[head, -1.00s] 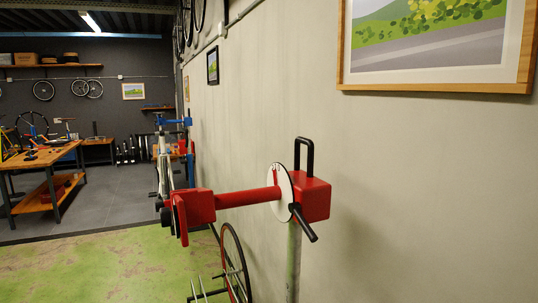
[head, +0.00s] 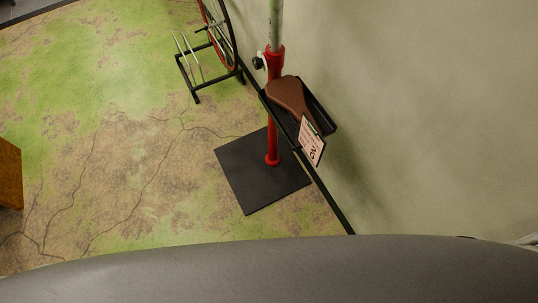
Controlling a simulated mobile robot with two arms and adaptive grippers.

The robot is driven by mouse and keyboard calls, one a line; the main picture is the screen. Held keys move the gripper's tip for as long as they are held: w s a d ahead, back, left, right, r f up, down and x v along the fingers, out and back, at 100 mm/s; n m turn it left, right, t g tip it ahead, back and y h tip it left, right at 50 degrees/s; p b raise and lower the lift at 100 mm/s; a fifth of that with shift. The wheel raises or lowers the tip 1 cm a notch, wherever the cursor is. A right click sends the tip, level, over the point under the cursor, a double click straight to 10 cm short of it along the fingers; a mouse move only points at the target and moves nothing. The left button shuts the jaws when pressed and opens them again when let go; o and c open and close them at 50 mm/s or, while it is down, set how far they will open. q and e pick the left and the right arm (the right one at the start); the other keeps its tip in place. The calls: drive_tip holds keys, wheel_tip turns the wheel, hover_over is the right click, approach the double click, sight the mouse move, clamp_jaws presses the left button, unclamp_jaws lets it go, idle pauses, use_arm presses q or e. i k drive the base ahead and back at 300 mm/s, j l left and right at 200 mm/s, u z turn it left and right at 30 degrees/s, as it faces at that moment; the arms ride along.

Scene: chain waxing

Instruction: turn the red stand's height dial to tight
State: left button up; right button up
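The red stand (head: 271,135) stands upright in the head view, close to the wall on the right, on a flat black base plate (head: 250,180). A dark knob, the height dial (head: 258,63), sticks out to the left from the red collar, where the grey upper post (head: 276,25) enters the red tube. Its setting is too small to read. The top of the stand is out of view. Neither of my grippers shows.
A black tray (head: 322,122) on the stand holds a brown saddle (head: 288,93), with a white tag (head: 311,142) hanging at its front. A wheel (head: 219,35) stands in a black floor rack (head: 193,75) behind. A wooden edge (head: 10,174) shows at left. The floor left of the stand is clear.

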sight(258, 63)
drive_tip(key=z, duration=0.35)
drive_tip(key=i+j+z, duration=0.2)
drive_tip(key=j, duration=0.25)
drive_tip(key=i+j+z, duration=0.2)
drive_tip(key=j, duration=0.2)
drive_tip(key=j+z, duration=0.15)
drive_tip(key=j, duration=0.3)
drive_tip(key=i+j+z, duration=0.2)
drive_tip(key=j, duration=0.3)
drive_tip(key=k, duration=0.1)
